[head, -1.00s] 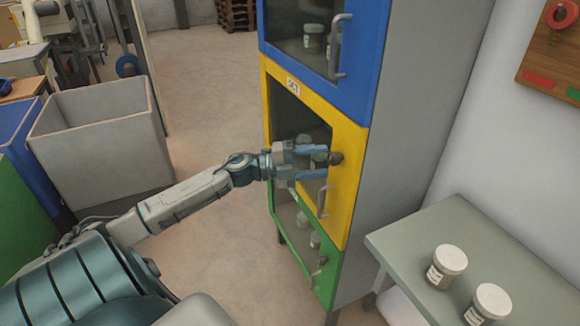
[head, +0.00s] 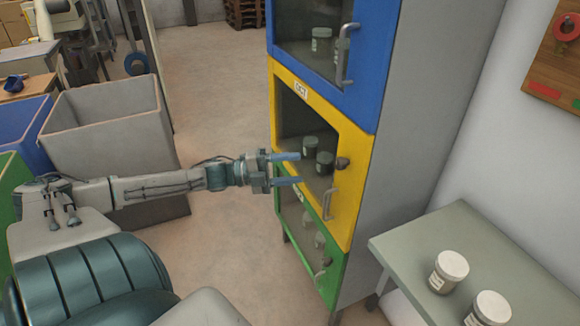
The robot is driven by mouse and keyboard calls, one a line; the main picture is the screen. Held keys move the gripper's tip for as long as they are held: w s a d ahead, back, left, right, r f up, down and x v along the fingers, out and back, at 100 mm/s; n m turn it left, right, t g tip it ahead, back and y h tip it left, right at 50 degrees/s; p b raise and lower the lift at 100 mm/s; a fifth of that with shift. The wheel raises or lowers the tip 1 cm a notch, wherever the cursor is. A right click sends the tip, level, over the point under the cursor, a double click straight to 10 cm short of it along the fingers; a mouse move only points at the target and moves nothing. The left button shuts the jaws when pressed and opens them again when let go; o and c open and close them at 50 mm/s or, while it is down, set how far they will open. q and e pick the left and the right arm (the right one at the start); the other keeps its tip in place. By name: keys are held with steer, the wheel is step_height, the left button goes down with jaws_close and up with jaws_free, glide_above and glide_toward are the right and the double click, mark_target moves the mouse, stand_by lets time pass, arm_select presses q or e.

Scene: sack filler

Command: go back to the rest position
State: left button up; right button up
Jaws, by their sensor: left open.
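My left gripper (head: 287,169) is open and empty. The yellow door looks closed. Behind its glass stand two dark jars with grey lids (head: 325,162). My left arm reaches in from the left. My right gripper is not in view.
A blue section (head: 362,75) sits above the yellow one and a green section (head: 331,275) below. At right, a grey-green table (head: 405,246) holds two white-lidded jars (head: 448,271). Grey (head: 105,130) and blue (head: 28,150) bins stand at left. Floor between is clear.

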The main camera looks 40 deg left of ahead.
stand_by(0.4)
arm_select(q)
steer(key=a+f+n+t+y, duration=0.1)
steer(key=a+f+n+y, duration=0.45)
steer(key=f, duration=0.45)
steer(key=a+f+n+t+y, duration=0.2)
steer(key=a+f+n+y, duration=0.25)
steer(key=a+f, duration=0.4)
steer(key=s+f+n+g+y, duration=0.2)
steer(key=s+f+n+y, duration=0.3)
steer(key=f, duration=0.7)
steer(key=s+f+n+g, duration=0.3)
steer(key=s+f, duration=0.3)
steer(key=f, duration=0.7)
steer(key=s+d+f+n+g+y, duration=0.1)
steer(key=s+d+f+n+g, duration=0.2)
steer(key=s+f, duration=0.5)
steer(key=s+d+f+n+g, duration=0.2)
steer(key=s+d+f+g, duration=0.1)
steer(key=s+d+f, duration=0.6)
steer(key=s+d+f+n+g+h, duration=0.1)
steer(key=s+d+f+g, duration=0.3)
steer(key=s+d+f, duration=0.5)
steer(key=s+d+n, duration=0.1)
steer(key=s+d, duration=0.4)
steer(key=d, duration=0.1)
steer(key=shift+s+f+h, duration=0.2)
steer(key=shift+s+h, duration=0.1)
steer(key=shift+s, duration=0.05)
